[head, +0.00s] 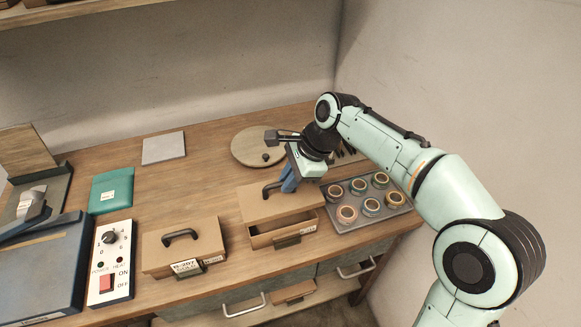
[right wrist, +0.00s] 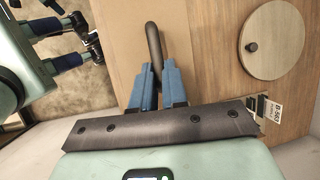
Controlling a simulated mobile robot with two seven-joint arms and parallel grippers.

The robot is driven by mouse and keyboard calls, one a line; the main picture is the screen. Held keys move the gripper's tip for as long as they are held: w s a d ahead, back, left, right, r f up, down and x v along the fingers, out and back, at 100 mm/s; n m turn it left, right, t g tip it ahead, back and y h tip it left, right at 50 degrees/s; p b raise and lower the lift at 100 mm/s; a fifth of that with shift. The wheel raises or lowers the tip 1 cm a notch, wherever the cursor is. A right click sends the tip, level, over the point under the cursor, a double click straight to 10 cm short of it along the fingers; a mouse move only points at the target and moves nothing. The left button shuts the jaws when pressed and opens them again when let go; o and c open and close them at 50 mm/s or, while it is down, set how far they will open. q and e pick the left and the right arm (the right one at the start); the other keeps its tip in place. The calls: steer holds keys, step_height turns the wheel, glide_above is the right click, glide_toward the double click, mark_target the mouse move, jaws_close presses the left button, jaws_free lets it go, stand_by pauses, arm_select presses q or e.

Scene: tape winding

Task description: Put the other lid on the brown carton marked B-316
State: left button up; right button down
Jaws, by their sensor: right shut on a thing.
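My right gripper (head: 287,186) is shut on the dark arched handle (right wrist: 153,50) of a tan lid (head: 262,204). Its blue fingers pinch the handle from both sides. The lid is over the middle brown carton (head: 290,236). A dark gap shows the carton's inside along the front, so the lid does not cover it fully; whether its back edge touches cannot be told.
A grey tray of tape rolls (head: 367,213) stands close on the right. A round wooden board (head: 250,150) with a knob lies behind. A control box (head: 110,262), teal pouch (head: 111,190) and grey square plate (head: 163,148) are to the left. The back middle of the bench is clear.

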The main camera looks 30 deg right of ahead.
mark_target(294, 193)
steer(key=shift+w+f, duration=0.1)
steer(key=shift+f, duration=0.25)
step_height(294, 193, down, 2)
steer(key=b, duration=0.2)
steer(key=shift+f+b, duration=0.2)
steer(key=shift+b, duration=0.2)
step_height(294, 193, down, 2)
steer(key=shift+f+b, duration=0.1)
steer(key=shift+b, duration=0.95)
steer(key=shift+f+b, duration=0.65)
steer(key=shift+f, duration=0.45)
steer(key=shift+a+p, duration=0.1)
steer(key=shift+p, duration=0.4)
steer(key=c, duration=1.1)
jaws_free()
